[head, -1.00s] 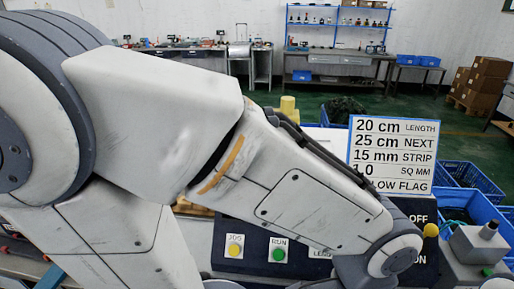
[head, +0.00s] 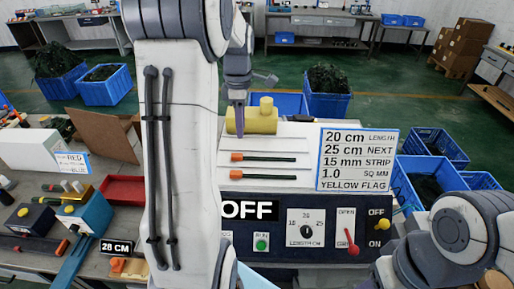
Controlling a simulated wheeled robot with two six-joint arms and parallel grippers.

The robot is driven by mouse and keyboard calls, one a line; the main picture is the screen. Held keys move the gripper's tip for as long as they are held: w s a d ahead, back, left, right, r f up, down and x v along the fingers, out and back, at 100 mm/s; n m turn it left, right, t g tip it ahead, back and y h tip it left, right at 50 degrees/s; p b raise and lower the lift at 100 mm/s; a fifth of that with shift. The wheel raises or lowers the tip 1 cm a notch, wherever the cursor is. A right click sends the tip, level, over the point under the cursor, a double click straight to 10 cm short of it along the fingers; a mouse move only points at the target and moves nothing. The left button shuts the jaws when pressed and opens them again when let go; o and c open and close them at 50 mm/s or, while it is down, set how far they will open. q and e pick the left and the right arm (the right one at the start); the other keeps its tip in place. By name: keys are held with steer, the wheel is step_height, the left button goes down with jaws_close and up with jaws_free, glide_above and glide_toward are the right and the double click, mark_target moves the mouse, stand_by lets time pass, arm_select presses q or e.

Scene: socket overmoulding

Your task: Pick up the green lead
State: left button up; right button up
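Two thin dark-green leads with orange ends lie one behind the other on the white top of the machine; the rear lead (head: 264,157) and the front lead (head: 264,177) look alike. My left gripper (head: 240,120) points down behind the white arm link, beside a yellow cylindrical part (head: 262,118) and behind the leads. Its fingers are seen edge-on, so their opening is unclear, and no lead shows in them. My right arm stands at the lower right; its gripper cannot be made out.
The machine's dark panel (head: 285,228) has a dial, a green button and switches. A sign (head: 357,158) stands right of the leads. On the left bench are a red tray (head: 122,190) and coloured boxes. Blue crates (head: 432,145) stand right. My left arm hides the middle.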

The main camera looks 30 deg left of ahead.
arm_select(q)
steer(key=p, duration=0.1)
glide_above(240, 155)
step_height(240, 155, down, 5)
steer(key=shift+d, duration=0.1)
steer(key=shift+f+p, duration=0.35)
steer(key=shift+p, duration=0.05)
step_height(240, 155, down, 4)
steer(key=shift+s+r+p, duration=0.1)
steer(key=shift+r+p, duration=0.1)
steer(key=shift+p, duration=0.7)
steer(key=shift+f, duration=0.5)
jaws_close()
